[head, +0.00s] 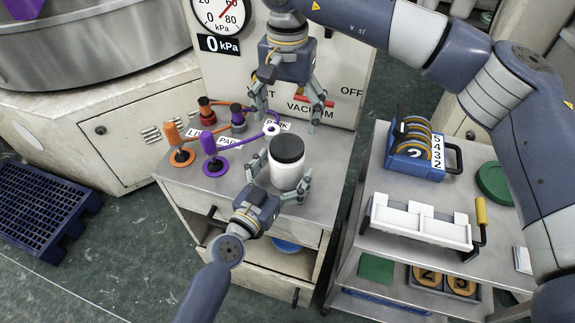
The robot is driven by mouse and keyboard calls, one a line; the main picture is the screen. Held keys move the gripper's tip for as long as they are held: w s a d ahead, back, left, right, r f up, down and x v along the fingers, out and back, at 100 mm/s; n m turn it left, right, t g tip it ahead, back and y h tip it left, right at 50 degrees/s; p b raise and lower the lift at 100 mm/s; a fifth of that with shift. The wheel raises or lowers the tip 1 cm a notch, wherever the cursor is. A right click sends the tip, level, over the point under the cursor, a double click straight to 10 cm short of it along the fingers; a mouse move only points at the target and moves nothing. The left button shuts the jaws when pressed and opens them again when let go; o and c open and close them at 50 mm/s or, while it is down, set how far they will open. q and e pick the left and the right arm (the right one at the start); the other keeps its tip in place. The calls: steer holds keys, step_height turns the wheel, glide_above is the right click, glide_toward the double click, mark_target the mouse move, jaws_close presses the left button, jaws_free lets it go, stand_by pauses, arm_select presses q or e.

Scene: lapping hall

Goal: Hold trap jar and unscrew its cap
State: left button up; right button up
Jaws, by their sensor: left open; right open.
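The trap jar (287,177) is a white jar with a black cap (287,149), standing upright on the grey top of the cabinet (325,165). My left gripper (279,174) is open at the near side of the jar, with one finger at its left and one at its right. I cannot tell whether the fingers touch the jar wall. My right gripper (289,109) is open and empty, pointing down above and behind the cap, apart from it.
A vacuum panel with a gauge (221,12) stands behind. A cart to the right holds a white tray (418,222) and a blue numbered holder (418,150).

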arm_select(q)
steer(key=shift+w+d, duration=0.3)
steer(key=shift+w, duration=0.25)
arm_select(e)
steer(key=shift+s+a, duration=0.1)
steer(key=shift+s, duration=0.05)
arm_select(q)
steer(key=shift+w+d, duration=0.1)
steer(key=shift+w, duration=0.05)
steer(key=shift+c, duration=0.5)
